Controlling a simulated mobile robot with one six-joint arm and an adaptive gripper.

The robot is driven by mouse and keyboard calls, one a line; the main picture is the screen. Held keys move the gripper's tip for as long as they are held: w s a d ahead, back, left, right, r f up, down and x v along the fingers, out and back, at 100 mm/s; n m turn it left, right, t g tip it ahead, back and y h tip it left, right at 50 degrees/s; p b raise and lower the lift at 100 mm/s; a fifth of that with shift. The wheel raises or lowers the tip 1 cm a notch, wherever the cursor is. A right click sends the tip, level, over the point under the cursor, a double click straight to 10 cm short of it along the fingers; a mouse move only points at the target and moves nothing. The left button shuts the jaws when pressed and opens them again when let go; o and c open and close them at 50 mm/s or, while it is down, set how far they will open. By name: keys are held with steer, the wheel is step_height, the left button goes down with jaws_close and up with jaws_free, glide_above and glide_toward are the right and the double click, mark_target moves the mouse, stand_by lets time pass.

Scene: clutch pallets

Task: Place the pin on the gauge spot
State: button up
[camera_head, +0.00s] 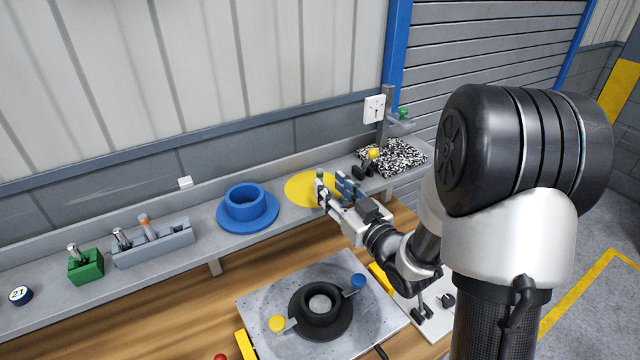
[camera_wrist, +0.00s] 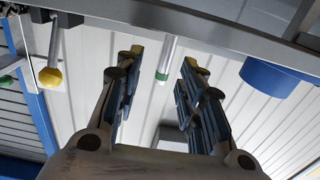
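A silver pin with a green band (camera_wrist: 164,65) shows between my fingertips in the wrist view, with a gap on both sides. Its green end shows small in the head view (camera_head: 319,174), with the rest largely hidden by my gripper. My gripper (camera_head: 328,187) is open at the yellow round spot (camera_head: 299,189) on the grey shelf; its fingers in the wrist view (camera_wrist: 163,68) are spread around the pin. I cannot tell whether the pin touches the spot. The pictures do not label the gauge spot.
A blue flanged ring (camera_head: 248,208) stands left of the spot. Further left are a grey block (camera_head: 155,246) and a green block (camera_head: 86,267) with pins. A speckled plate (camera_head: 405,158) and gauge stand (camera_head: 387,118) are right. A fixture plate (camera_head: 265,292) lies in front.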

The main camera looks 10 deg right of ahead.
steer(key=x, duration=0.4)
steer(key=shift+a+f, duration=0.15)
steer(key=shift+a, duration=0.25)
steer(key=shift+w+a, duration=0.1)
steer(key=shift+w, duration=0.3)
steer(key=shift+c, duration=0.3)
jaws_close()
